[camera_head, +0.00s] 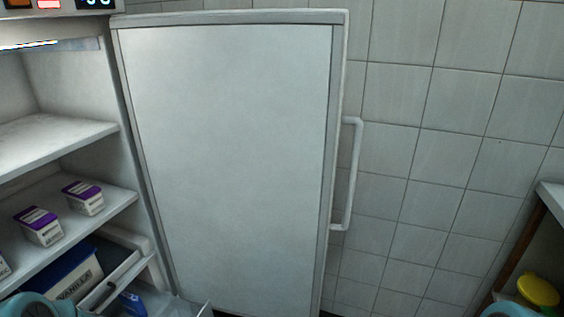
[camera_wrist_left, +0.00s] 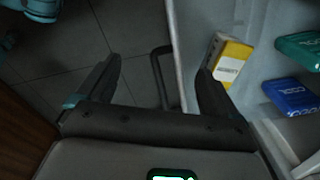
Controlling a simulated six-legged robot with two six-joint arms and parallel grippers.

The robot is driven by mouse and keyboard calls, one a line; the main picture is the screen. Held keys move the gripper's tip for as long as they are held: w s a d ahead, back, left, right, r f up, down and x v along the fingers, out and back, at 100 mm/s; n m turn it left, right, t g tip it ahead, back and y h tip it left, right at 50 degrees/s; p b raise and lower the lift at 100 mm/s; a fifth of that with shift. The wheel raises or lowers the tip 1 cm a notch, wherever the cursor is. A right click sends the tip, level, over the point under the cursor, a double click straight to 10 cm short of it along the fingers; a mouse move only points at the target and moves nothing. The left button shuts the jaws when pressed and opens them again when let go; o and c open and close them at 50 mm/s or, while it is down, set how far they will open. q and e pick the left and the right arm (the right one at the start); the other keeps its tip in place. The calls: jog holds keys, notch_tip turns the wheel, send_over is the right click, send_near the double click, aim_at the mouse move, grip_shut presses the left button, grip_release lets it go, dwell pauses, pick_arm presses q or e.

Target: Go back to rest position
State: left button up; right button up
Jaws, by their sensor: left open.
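My left gripper (camera_wrist_left: 155,75) is open in the left wrist view, with its two dark fingers spread wide and nothing gripped. A dark bar handle (camera_wrist_left: 155,72) appears between the fingers, but I cannot tell how far beyond them it is. In the head view only a teal part of my left arm shows at the bottom left edge, and a teal part of my right arm at the bottom right. Neither gripper shows there, and my right gripper is not seen in either view.
The fridge door (camera_head: 230,160) stands open, with its handle (camera_head: 352,175) at right. Shelves at left hold purple-topped cartons (camera_head: 84,198) and a vanilla tub (camera_head: 70,278). The left wrist view shows a yellow-and-white box (camera_wrist_left: 230,60), a teal box (camera_wrist_left: 298,47) and a blue box (camera_wrist_left: 290,97).

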pick_arm(q)
jog(key=s+d+f+n+h, duration=0.1)
jog(key=s+d+n+h, duration=0.1)
jog(key=d, duration=0.6)
jog(key=s+d+f+n+h, duration=0.1)
jog(key=s+d+n+h, duration=0.15)
jog(key=d, duration=0.55)
jog(key=s+d+r+n, duration=0.1)
jog(key=s+d+n, duration=0.4)
jog(key=s+d, duration=0.4)
notch_tip(320, 180, up, 27)
jog(key=p, duration=2.7)
jog(key=shift+s+a, duration=0.3)
jog(key=shift+a, duration=0.05)
jog(key=shift+w+y, duration=0.1)
jog(key=shift+y, duration=0.15)
